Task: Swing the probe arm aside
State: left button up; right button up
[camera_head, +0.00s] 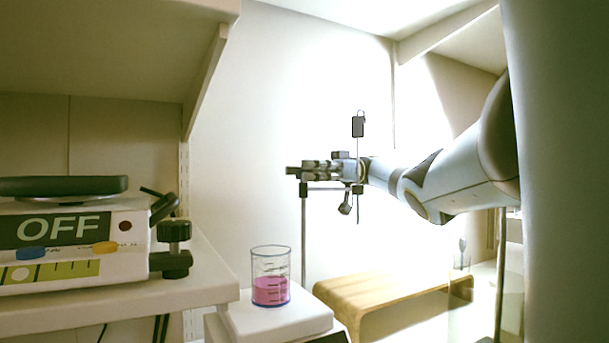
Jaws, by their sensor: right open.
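A thin upright probe (358,135) with a dark block at its top hangs at the right end of a horizontal probe arm (328,189). The arm joins an upright metal stand pole (303,235) at its left. My right gripper (292,171) reaches in from the right with its fingers pointing left. It is open, just above the probe arm and overlapping the probe in the picture. I cannot tell whether it touches either one. A glass beaker (271,276) with pink liquid stands below and to the left of the probe. My left gripper is not in view.
The beaker stands on a white device (276,319). A hotplate-like device marked OFF (70,228) sits on the white shelf (215,288) at left. A low wooden stand (385,293) is at right. The back wall is bare behind the stand pole.

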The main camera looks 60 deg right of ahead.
notch_tip(320, 180, up, 9)
jog(key=shift+r, duration=0.15)
dwell(0.6)
